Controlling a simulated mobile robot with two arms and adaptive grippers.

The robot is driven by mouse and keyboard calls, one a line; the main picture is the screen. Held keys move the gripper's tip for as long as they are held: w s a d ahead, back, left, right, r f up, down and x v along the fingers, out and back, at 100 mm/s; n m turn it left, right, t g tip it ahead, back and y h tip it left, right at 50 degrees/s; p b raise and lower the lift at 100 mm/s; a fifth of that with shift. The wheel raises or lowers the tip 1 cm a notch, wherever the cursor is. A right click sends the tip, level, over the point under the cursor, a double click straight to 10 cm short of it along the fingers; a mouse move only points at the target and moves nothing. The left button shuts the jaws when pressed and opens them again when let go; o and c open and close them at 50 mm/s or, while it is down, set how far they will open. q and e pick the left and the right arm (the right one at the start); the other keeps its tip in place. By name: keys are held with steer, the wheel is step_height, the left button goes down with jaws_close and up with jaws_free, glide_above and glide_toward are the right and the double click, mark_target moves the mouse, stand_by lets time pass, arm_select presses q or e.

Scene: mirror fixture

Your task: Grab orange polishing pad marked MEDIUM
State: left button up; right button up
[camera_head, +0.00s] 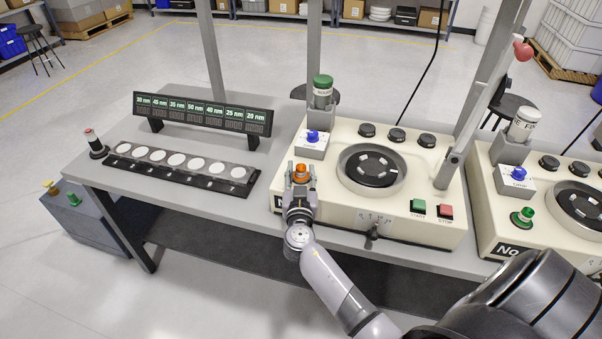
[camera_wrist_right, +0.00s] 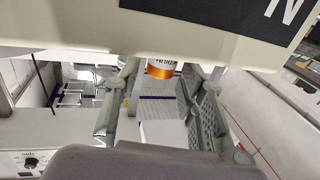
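The orange polishing pad (camera_head: 300,172) stands at the front left of the near cream machine (camera_head: 340,200). In the right wrist view the orange pad (camera_wrist_right: 161,71) has a white band with dark lettering that is partly cut off and too small to read surely. My right gripper (camera_head: 299,181) is at the pad, with a finger on each side. In the wrist view my right gripper (camera_wrist_right: 163,75) is open, and gaps show between the pad and both fingers. My left gripper is not in view.
Left are a sample tray (camera_head: 252,184) and a display rack (camera_head: 204,112). Right are a polishing disc (camera_head: 374,168), a start button (camera_head: 418,206) and a stop button (camera_head: 445,210).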

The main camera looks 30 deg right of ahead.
jaws_close()
steer(key=shift+r, duration=0.15)
stand_by(0.4)
